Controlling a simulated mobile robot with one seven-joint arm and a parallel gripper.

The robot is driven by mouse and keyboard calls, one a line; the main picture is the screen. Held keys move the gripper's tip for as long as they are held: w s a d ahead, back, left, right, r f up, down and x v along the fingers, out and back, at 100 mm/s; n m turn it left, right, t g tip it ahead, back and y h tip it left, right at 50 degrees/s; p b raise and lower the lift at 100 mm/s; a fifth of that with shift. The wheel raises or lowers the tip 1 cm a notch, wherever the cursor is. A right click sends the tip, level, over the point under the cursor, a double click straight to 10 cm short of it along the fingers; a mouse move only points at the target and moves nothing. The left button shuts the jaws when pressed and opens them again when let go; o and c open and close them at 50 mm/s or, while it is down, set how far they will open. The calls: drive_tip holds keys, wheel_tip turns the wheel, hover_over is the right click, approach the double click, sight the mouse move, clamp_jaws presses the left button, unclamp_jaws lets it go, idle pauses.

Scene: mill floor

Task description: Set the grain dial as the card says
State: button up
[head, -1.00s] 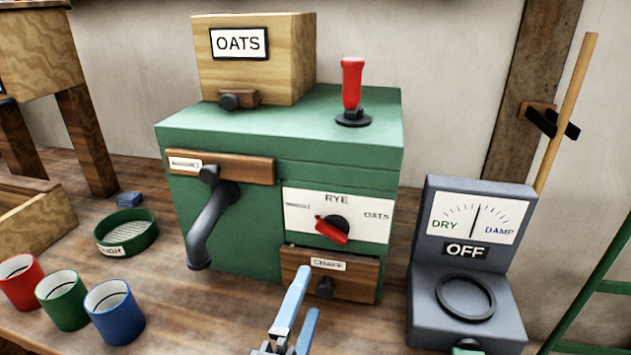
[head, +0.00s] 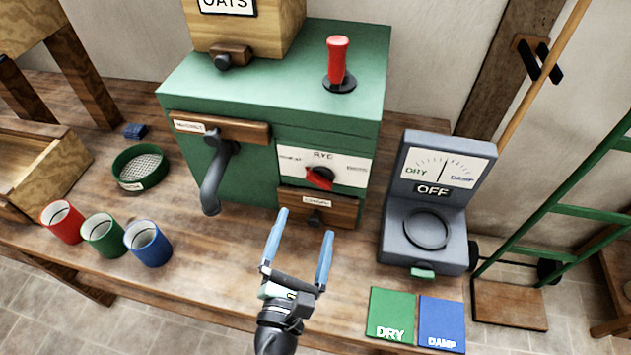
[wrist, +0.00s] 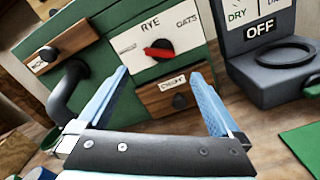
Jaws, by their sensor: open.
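The grain dial (head: 320,178) is a black knob with a red pointer on a white plate (head: 352,173) on the green mill's front. RYE is printed at the top, OATS at the right; the left label is unclear. In the wrist view the dial (wrist: 160,51) has its red pointer lying roughly level, seemingly toward the left label. A card reading OATS (head: 228,5) is on the wooden hopper above, cut off by the frame. My gripper (head: 305,224) is open and empty, in front of and below the dial, near the drawer. Its blue fingers also show in the wrist view (wrist: 161,75).
A grey meter (head: 424,225) reading OFF stands right. A red lever (head: 337,62) tops the mill. Cups (head: 103,236) and a sieve (head: 140,168) are left; DRY (head: 390,313) and DAMP (head: 441,322) mats are front right.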

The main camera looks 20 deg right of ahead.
sight(318, 185)
drive_tip(key=x, duration=1)
drive_tip(key=c, duration=1.4)
